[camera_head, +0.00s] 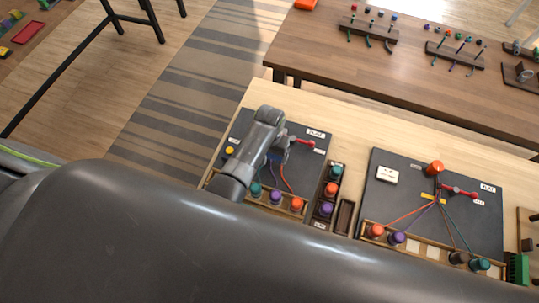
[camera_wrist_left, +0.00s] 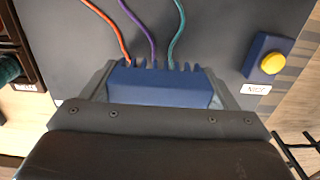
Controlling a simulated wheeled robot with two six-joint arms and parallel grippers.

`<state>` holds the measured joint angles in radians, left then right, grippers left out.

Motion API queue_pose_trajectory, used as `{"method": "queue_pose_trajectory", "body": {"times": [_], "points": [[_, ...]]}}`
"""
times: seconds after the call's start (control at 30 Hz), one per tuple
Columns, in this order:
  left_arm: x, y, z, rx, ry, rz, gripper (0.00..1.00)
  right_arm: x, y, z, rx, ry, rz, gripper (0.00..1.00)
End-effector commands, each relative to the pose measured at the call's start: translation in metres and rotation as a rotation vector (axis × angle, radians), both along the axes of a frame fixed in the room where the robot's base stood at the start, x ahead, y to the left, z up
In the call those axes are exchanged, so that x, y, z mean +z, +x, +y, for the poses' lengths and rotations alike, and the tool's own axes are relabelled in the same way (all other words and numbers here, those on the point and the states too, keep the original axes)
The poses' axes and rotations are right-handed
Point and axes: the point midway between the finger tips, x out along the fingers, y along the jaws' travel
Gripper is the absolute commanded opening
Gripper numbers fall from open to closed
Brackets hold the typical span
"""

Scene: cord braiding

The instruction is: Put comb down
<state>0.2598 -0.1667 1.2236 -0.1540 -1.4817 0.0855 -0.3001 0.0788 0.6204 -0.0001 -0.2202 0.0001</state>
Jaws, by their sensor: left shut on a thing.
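The blue comb (camera_wrist_left: 165,90) is held between the fingers of my left gripper (camera_wrist_left: 160,85), teeth pointing away from the wrist. The left gripper (camera_head: 277,152) is over the left dark board (camera_head: 240,128) in the head view, where the comb is mostly hidden by my arm. An orange-red cord (camera_wrist_left: 105,22), a purple cord (camera_wrist_left: 142,28) and a teal cord (camera_wrist_left: 176,30) run up to the comb's teeth. I cannot tell whether the comb touches the board. My right gripper is not in view.
A yellow button on a blue block (camera_wrist_left: 272,63), labelled NICE, is to the right in the wrist view. A rack of spools (camera_head: 327,190) stands beside the left board. A second board (camera_head: 390,205) with cords lies to the right. A brown table (camera_head: 430,90) is behind.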

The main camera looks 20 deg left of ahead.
Motion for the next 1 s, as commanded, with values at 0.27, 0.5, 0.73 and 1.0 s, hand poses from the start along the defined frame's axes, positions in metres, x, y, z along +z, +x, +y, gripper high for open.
{"method": "queue_pose_trajectory", "body": {"times": [0.27,0.5,0.73,1.0], "points": [[-0.023,0.001,0.0,0.0,0.0,-0.003,0.55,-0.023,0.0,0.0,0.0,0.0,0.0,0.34],[-0.022,0.0,0.0,0.0,-0.001,-0.002,0.55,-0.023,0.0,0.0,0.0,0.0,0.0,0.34],[-0.024,0.001,0.0,0.0,0.0,-0.002,1.0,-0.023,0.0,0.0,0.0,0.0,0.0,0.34],[-0.022,0.0,0.0,0.0,0.0,-0.002,1.0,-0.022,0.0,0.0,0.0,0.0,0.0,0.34]]}}
